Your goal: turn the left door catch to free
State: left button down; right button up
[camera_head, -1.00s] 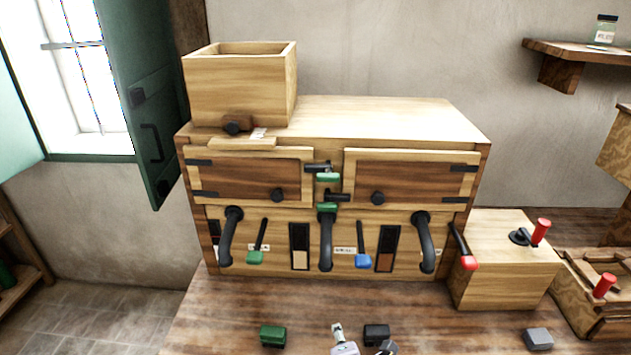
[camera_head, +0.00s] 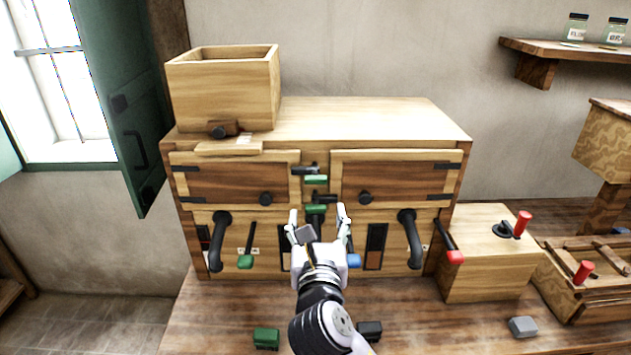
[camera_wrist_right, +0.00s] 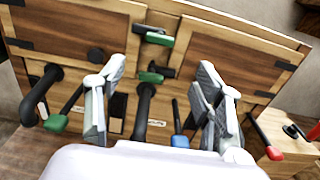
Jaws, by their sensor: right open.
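The wooden cabinet (camera_head: 350,120) has a left door (camera_head: 225,182) and a right door (camera_head: 400,182), both closed. Between them sit two black catches with green grips. The upper catch (camera_head: 316,179) has its black bar reaching left to the left door's edge; the lower catch (camera_head: 316,209) has its bar reaching right. Both also show in the wrist view, the upper (camera_wrist_right: 158,39) and the lower (camera_wrist_right: 151,77). My right gripper (camera_head: 318,214) is open and empty, its fingers (camera_wrist_right: 160,85) spread in front of the cabinet, just below the catches. My left gripper is out of view.
Black curved handles (camera_head: 411,238) and levers with green (camera_head: 246,262) and red (camera_head: 455,257) ends stand out from the cabinet's lower front. A green block (camera_head: 266,338) and grey block (camera_head: 522,326) lie on the table. An open shutter (camera_head: 125,110) hangs at left.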

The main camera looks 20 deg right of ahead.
aim_at(316, 183)
jog(key=p+x, duration=0.2)
jog(key=x, duration=1.1)
jog(key=shift+c, duration=0.4)
jog(key=shift+f, duration=0.1)
jog(key=c, duration=1.1)
